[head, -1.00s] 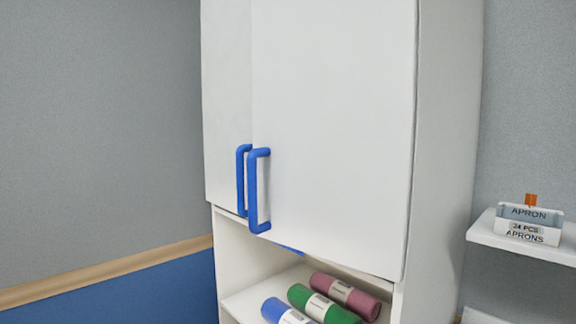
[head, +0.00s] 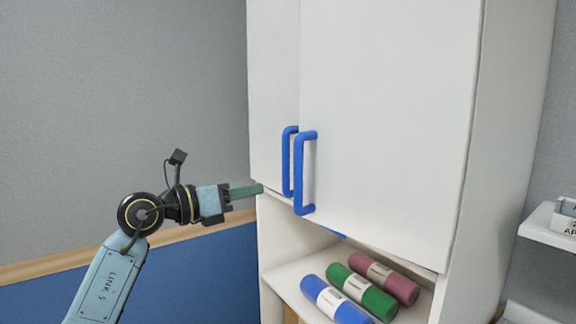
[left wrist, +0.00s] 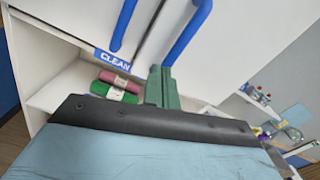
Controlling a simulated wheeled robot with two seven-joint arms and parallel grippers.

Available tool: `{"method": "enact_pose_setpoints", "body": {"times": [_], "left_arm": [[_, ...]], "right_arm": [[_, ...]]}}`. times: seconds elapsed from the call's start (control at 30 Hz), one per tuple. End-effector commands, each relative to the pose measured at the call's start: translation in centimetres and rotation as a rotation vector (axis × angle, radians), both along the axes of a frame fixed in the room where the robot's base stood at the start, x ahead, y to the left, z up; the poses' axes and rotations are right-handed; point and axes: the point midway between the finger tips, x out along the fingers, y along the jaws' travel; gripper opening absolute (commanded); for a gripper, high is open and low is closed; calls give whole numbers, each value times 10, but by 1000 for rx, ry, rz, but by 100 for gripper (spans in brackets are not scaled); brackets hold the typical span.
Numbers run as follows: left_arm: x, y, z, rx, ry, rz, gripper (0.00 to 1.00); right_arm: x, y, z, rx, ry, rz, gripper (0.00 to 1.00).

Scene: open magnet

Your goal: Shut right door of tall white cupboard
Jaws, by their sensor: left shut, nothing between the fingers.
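The tall white cupboard has a right door (head: 390,110) and a narrower-looking left door (head: 274,90) in the head view. The right door stands slightly proud of the left one, so it looks a little ajar. Its blue handle (head: 305,173) is beside the left door's blue handle (head: 288,162). My left gripper (head: 260,189) is shut and empty, just left of the handles near the doors' lower edge. In the left wrist view its green fingers (left wrist: 162,86) point toward the right door's handle (left wrist: 188,33); contact cannot be told. My right gripper is out of view.
An open shelf (head: 285,277) below the doors holds a blue roll (head: 335,300), a green roll (head: 360,291) and a dark pink roll (head: 385,277). A white wall shelf (head: 546,224) with a box is at the right. Free room lies left of the cupboard.

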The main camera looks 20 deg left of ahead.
Motion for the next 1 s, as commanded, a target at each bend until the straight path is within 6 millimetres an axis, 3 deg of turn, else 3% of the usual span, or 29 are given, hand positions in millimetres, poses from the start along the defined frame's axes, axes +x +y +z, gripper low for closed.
{"method": "enact_pose_setpoints", "body": {"times": [0.03,0.1,0.23,0.47,0.8,1.0], "left_arm": [[-8,4,24,84,-58,37,0],[-16,10,44,170,-112,88,0],[-23,17,64,247,-160,146,0],[-1,4,68,257,-165,155,0],[62,-31,68,254,-163,154,0],[87,-45,67,254,-164,154,0]], "right_arm": [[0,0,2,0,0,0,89],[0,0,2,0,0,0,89],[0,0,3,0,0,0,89],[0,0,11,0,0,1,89],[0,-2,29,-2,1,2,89],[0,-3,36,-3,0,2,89]]}}
